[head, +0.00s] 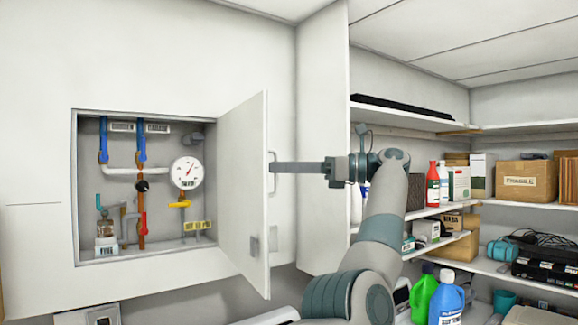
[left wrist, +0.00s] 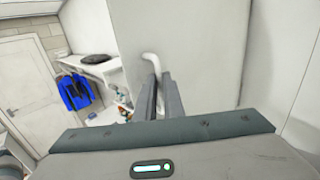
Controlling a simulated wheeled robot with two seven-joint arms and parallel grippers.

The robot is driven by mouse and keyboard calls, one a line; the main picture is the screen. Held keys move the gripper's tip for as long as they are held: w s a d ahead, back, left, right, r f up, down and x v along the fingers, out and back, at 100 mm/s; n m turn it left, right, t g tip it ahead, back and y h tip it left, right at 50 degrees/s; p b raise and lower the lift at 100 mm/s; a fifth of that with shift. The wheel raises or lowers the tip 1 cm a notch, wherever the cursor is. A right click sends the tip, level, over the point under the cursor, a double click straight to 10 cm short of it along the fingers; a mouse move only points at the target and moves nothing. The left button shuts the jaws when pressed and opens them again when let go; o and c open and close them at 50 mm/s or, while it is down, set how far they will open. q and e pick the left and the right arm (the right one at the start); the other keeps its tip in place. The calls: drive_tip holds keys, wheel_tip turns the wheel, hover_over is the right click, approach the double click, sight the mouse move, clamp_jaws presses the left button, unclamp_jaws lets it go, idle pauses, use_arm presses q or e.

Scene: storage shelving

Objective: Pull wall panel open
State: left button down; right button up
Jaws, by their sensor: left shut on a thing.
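The wall panel (head: 242,190) is a white door standing well open, swung out from the right side of a wall recess. Its pale curved handle (head: 272,156) is on the outer face near the free edge. My left gripper (head: 274,167) reaches in from the right of the panel, its long grey fingers at the handle. In the left wrist view the fingers (left wrist: 160,85) are shut on the handle (left wrist: 152,62), with the panel (left wrist: 190,40) behind. Part of the handle is hidden by the fingers. My right gripper is not in view.
The recess (head: 76,200) shows pipes, blue and red valve levers and a round gauge (head: 187,173). A white wall column (head: 322,150) stands behind my left fingers. Loaded shelves (head: 500,203) fill the right side. A blue jacket (left wrist: 75,92) hangs by a door in the wrist view.

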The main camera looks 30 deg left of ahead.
use_arm(q)
drive_tip(key=shift+a, duration=0.35)
drive_tip(key=c, duration=1.9)
unclamp_jaws()
drive_tip(key=shift+w+a+f, duration=0.1)
drive_tip(key=shift+a+f, duration=0.05)
drive_tip(key=shift+o, duration=0.2)
drive_tip(key=shift+w+a+f, duration=0.15)
drive_tip(key=shift+w+a, duration=0.05)
drive_tip(key=shift+a, duration=0.1)
